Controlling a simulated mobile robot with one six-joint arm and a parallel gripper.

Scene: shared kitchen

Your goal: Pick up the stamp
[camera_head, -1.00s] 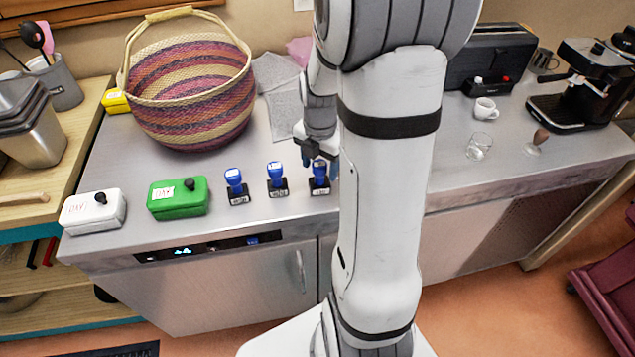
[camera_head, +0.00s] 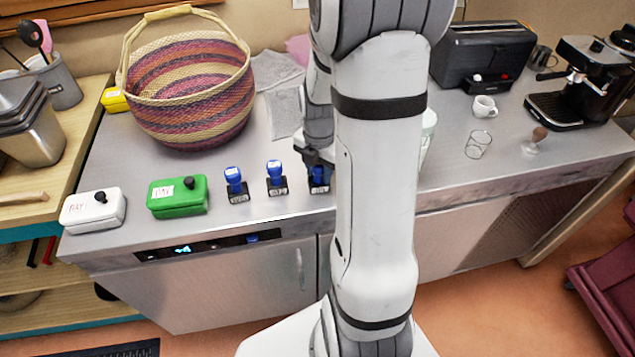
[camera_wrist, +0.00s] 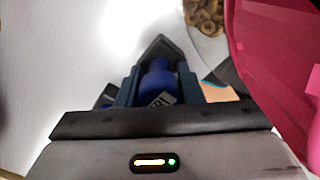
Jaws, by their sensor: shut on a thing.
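Three self-inking stamps with blue handles and dark bases stand in a row on the metal counter. The left stamp (camera_head: 236,186) and the middle stamp (camera_head: 277,179) are free. The right stamp (camera_head: 319,183) is under my gripper (camera_head: 319,163), partly hidden by it and my arm. In the wrist view, my gripper (camera_wrist: 159,88) is shut on the right stamp's blue handle (camera_wrist: 160,75). The stamp looks upright, with its base at or close to the counter; contact there is hard to tell.
A green box (camera_head: 178,197) and a white box (camera_head: 94,209) lie left of the stamps. A large striped basket (camera_head: 190,95) stands behind. A white cup (camera_head: 484,106), a glass (camera_head: 478,145) and a coffee machine (camera_head: 590,80) are on the right.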

